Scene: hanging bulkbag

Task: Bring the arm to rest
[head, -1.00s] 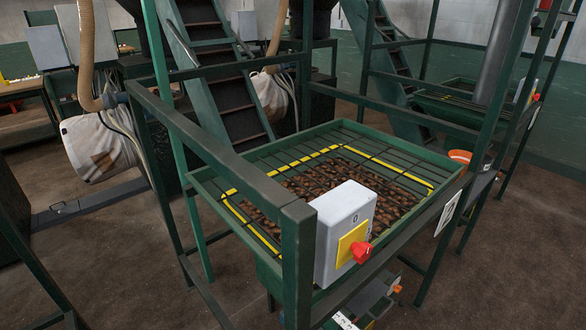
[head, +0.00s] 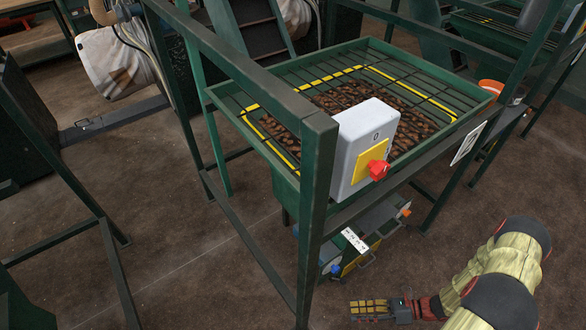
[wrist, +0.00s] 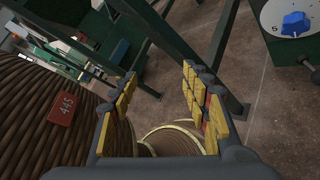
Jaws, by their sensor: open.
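My gripper (head: 384,309) is at the bottom right in the head view, low in front of the green stand, with my arm reaching in from the right. In the wrist view my gripper (wrist: 158,108) shows two yellow-padded fingers spread apart, with nothing between the pads. Beyond the fingers are the floor and a ribbed, coil-like round thing (wrist: 172,139).
A green hopper (head: 222,95) with a grid over brown lumps stands on a green frame. A grey switch box (head: 362,135) with a red knob is on its near corner. A large ribbed brown drum (wrist: 40,120) and a blue knob (wrist: 295,23) show in the wrist view.

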